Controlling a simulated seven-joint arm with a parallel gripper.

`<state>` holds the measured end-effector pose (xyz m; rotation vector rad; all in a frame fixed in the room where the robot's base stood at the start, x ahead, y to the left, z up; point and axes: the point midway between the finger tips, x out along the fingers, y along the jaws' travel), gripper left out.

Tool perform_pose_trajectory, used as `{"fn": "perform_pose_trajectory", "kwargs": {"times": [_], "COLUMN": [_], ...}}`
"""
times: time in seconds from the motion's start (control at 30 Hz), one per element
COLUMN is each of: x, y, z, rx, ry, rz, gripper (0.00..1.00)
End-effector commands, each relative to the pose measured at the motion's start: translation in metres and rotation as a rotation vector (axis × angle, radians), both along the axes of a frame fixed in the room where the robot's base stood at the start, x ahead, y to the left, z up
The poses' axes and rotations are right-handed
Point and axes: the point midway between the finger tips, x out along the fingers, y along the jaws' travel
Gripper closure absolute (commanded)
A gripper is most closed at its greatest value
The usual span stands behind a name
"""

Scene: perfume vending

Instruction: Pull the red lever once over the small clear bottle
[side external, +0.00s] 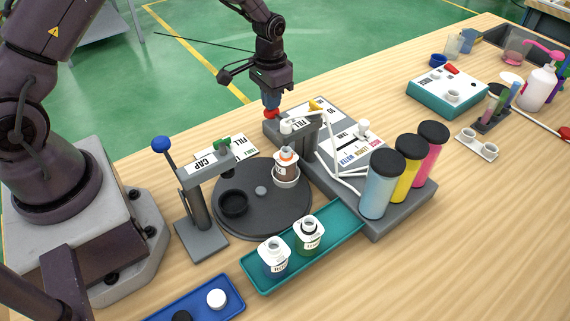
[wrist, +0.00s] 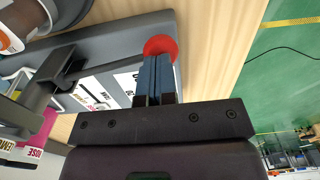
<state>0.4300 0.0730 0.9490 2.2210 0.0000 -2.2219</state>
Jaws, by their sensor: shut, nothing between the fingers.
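The red lever's round knob (side external: 271,113) is at the back end of the grey filling station. My gripper (side external: 270,101) is shut, its blue fingertips right at the knob. In the wrist view the shut fingers (wrist: 157,62) point at the red knob (wrist: 160,46) and overlap its lower edge; whether they touch it I cannot tell. A small clear bottle (side external: 286,168) with a white label and reddish-brown contents sits in a white holder on the dark turntable, close to the fill head (side external: 300,125). A round bottle part also shows at the wrist view's top left (wrist: 25,18).
Blue, yellow and pink cylinders (side external: 380,185) stand on the station's front end. The CAP press (side external: 200,180) stands left of the turntable (side external: 262,215). A teal tray (side external: 338,232) with two bottles lies in front.

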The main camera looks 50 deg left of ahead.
Motion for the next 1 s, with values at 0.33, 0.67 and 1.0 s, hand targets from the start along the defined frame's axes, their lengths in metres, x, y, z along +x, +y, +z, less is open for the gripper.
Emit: {"fn": "perform_pose_trajectory", "kwargs": {"times": [0.33,0.67,1.0], "x": [0.0,0.0,0.0], "y": [0.0,0.0,0.0], "z": [0.029,0.055,0.082], "rx": [0.0,0.0,0.0], "ry": [-0.002,-0.002,-0.002], "rz": [0.0,0.0,0.0], "gripper": [1.0,1.0,1.0]}}
